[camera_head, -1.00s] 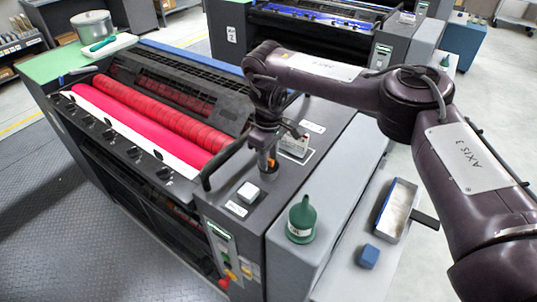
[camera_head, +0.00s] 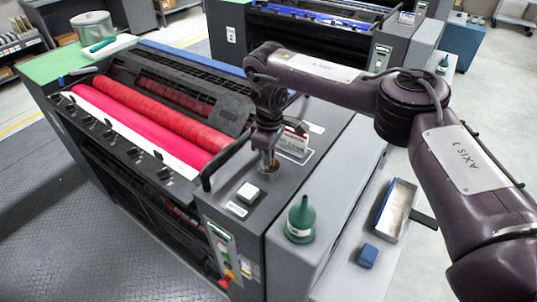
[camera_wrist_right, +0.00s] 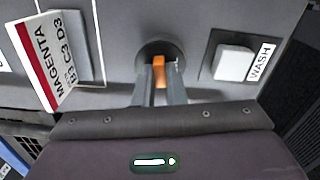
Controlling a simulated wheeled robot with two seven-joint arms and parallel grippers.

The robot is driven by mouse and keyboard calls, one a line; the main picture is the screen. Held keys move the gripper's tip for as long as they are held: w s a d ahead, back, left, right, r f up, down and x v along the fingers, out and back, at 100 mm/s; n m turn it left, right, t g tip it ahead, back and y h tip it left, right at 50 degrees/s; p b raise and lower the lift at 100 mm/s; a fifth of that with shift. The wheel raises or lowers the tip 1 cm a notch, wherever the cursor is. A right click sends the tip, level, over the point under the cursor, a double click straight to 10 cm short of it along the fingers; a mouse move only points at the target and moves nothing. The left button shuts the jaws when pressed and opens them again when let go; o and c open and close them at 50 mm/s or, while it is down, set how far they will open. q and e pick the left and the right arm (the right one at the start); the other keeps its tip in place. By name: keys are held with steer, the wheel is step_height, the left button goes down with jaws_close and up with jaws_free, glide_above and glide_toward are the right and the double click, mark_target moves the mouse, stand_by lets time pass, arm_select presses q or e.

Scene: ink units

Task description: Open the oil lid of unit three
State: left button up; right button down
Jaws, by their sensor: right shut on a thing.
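My right gripper (camera_head: 268,156) points down at the top of the near printing unit's dark side housing (camera_head: 318,118). In the right wrist view its two fingers (camera_wrist_right: 159,88) are shut on a small orange tab (camera_wrist_right: 159,70). The tab stands in a dark round recess; I take it to be the oil lid, though no oil label shows. The fingers hide part of the tab and recess. A tilted card reading MAGENTA (camera_wrist_right: 45,60) stands beside it, and a white WASH button (camera_wrist_right: 233,62) is on the other side. My left gripper is out of view.
A green funnel-shaped oiler (camera_head: 300,220) stands on the grey cover nearer the front. A tray (camera_head: 396,210) and a blue block (camera_head: 368,256) lie on the side shelf. The unit's red rollers (camera_head: 150,110) lie left of my gripper. A handle bar (camera_head: 222,165) is close by.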

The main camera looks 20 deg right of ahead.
steer(key=n, duration=0.2)
steer(key=shift+w+d+r+n+p, duration=0.1)
steer(key=shift+w+d+n+p, duration=0.05)
steer(key=shift+w+n+p, duration=0.25)
steer(key=n, duration=0.2)
steer(key=shift+w+d+n+p, duration=0.15)
steer(key=shift+w+n+p, duration=0.1)
steer(key=shift+n+p, duration=0.1)
steer(key=n, duration=0.2)
steer(key=shift+w+n, duration=0.35)
steer(key=shift+w, duration=0.05)
steer(key=n, duration=0.2)
steer(key=shift+w+n, duration=0.3)
steer(key=shift+w, duration=0.05)
steer(key=n, duration=0.3)
steer(key=w+n, duration=0.1)
steer(key=shift+a+n+b, duration=0.25)
steer(key=shift+n+b, duration=0.05)
steer(key=shift+b, duration=0.1)
steer(key=shift+w+a+n+b, duration=0.25)
steer(key=shift+n+b, duration=0.25)
steer(key=shift+n, duration=0.6)
steer(key=shift+w+a+n+b, duration=0.2)
steer(key=shift+n+b, duration=0.3)
steer(key=shift+n, duration=0.6)
steer(key=c, duration=1.5)
jaws_free()
